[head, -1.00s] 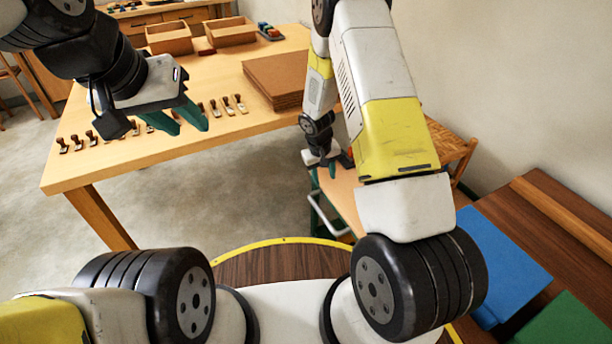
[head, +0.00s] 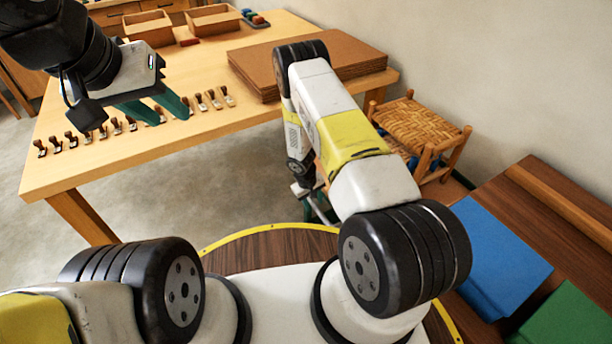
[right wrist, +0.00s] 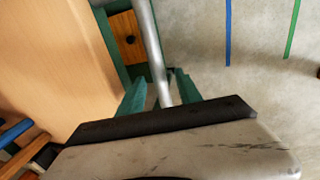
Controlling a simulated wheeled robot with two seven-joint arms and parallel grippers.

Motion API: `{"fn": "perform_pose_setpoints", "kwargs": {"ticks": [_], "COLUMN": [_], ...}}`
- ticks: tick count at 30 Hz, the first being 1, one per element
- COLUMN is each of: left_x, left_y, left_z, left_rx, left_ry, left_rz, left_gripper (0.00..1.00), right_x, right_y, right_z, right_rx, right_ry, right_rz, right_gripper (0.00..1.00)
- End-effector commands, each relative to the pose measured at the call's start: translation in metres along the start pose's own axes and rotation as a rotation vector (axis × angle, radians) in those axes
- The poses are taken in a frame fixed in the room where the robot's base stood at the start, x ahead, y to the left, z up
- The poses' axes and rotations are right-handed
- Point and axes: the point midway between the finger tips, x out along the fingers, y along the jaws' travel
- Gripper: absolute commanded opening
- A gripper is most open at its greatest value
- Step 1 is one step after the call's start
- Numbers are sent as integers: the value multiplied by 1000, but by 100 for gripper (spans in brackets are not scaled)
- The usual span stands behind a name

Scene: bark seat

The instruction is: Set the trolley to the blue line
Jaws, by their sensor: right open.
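The trolley (right wrist: 55,60) has a pale wooden top and a green frame and fills the left of the right wrist view. Its grey handle bar (right wrist: 152,45) runs down between the fingers of my right gripper (right wrist: 160,92), which are apart on either side of it. In the head view the trolley is mostly hidden behind my right arm. The blue line (right wrist: 228,30) is a short strip on the floor, right of the trolley in the right wrist view. My left gripper (head: 172,117) is open and empty above the workbench.
A green line (right wrist: 293,28) lies right of the blue one. The workbench (head: 130,150) carries a row of small stamp-like pieces, trays and brown boards (head: 340,62). A woven stool (head: 420,130) stands by the wall. A dark bench (head: 470,215) with blue and green pads is at right.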

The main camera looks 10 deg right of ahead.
Motion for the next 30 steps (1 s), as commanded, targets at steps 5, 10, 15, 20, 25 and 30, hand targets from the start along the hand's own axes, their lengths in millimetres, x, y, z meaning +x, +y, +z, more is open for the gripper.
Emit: {"fn": "perform_pose_setpoints", "kwargs": {"ticks": [5,10,15,20,25,30], "left_x": [0,0,0,0,0,0], "left_y": [0,0,0,0,0,0], "left_z": [0,0,0,0,0,0], "left_rx": [0,0,0,0,0,0], "left_ry": [0,0,0,0,0,0], "left_rz": [0,0,0,0,0,0], "left_gripper": [36,36,36,36,36,36], "right_x": [3,2,2,2,2,2], "right_y": [0,0,0,0,0,0], "right_z": [0,0,0,0,0,0], "right_rx": [1,1,0,0,0,0], "right_ry": [1,1,1,0,0,0], "right_rz": [0,0,0,0,0,0], "right_gripper": [41,32,0,0,0,0]}}
